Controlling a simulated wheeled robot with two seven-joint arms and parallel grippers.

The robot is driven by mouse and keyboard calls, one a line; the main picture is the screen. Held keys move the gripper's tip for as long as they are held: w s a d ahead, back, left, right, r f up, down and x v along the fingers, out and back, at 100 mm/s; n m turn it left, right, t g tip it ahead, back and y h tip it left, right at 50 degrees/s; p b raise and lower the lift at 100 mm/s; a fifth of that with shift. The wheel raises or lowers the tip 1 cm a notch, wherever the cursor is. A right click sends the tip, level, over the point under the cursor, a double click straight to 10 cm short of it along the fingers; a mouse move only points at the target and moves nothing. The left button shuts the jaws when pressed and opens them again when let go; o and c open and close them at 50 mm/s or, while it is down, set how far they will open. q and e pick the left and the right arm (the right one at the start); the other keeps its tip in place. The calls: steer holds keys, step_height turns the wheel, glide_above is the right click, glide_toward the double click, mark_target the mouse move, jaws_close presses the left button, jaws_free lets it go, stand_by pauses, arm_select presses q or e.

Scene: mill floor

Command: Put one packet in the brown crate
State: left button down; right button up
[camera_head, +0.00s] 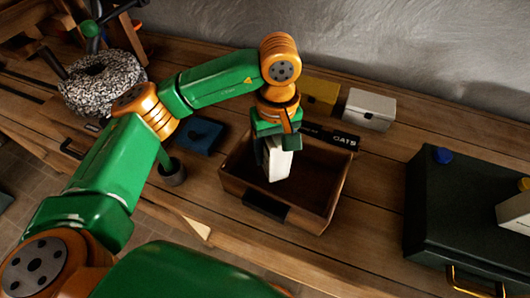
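The brown crate (323,213) stands on the wooden bench in the middle of the view, with its open top facing up. My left gripper (275,160) is over the crate and points down. It is shut on a white packet (279,162), which hangs upright over the crate's opening; I cannot tell whether it touches the crate floor. Another white packet (369,109) stands on the bench behind the crate, next to a yellow packet (318,95). My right gripper is not seen.
A dark case (463,205) with a pale box (516,212) on it stands at right. A black label reading OATS (344,141) is behind the crate. A dark blue item (202,137), a small grey cup (172,173) and a speckled stone ring (102,83) are at left.

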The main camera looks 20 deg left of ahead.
arm_select(q)
steer(key=a+f, duration=0.1)
steer(key=w+f, duration=0.1)
steer(key=a+f+p, duration=0.1)
steer(key=shift+w+a+f, duration=0.25)
steer(key=shift+a, duration=0.05)
step_height(320, 180, down, 3)
steer(key=shift+w+d+r, duration=0.1)
steer(key=shift+f, duration=0.4)
steer(key=c, duration=0.5)
jaws_free()
steer(key=o, duration=0.4)
steer(key=shift+r, duration=0.2)
step_height(320, 180, up, 12)
steer(key=shift+b, duration=0.8)
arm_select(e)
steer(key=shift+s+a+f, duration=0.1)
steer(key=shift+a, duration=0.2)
